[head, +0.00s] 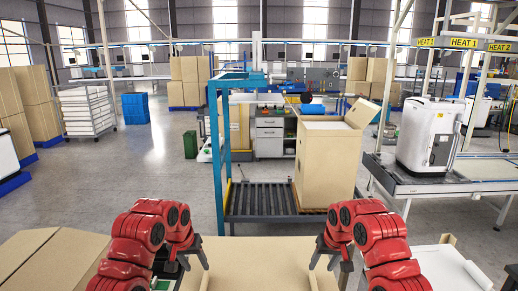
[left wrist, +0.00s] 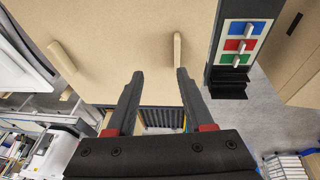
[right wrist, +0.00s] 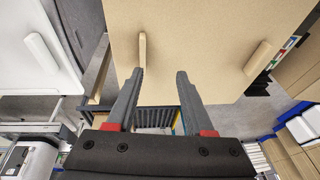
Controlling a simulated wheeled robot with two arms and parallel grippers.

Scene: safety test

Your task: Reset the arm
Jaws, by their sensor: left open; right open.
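Both of my red arms reach forward over a tan board-like surface (head: 258,262) at the bottom of the head view. My left gripper (head: 188,262) is open and empty at the left side of it. In the left wrist view its two dark fingers (left wrist: 158,75) stand apart with nothing between them. My right gripper (head: 330,258) is open and empty at the right side, and the right wrist view shows its fingers (right wrist: 160,75) apart too. Neither gripper visibly holds anything.
Light wooden bars (left wrist: 62,57) lie on the tan surface. A panel with blue, red and green parts (left wrist: 242,45) is beside it. A tall open carton (head: 325,165) stands on a roller conveyor (head: 262,200) ahead. A cardboard box (head: 50,262) is at left, a white surface (head: 440,268) at right.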

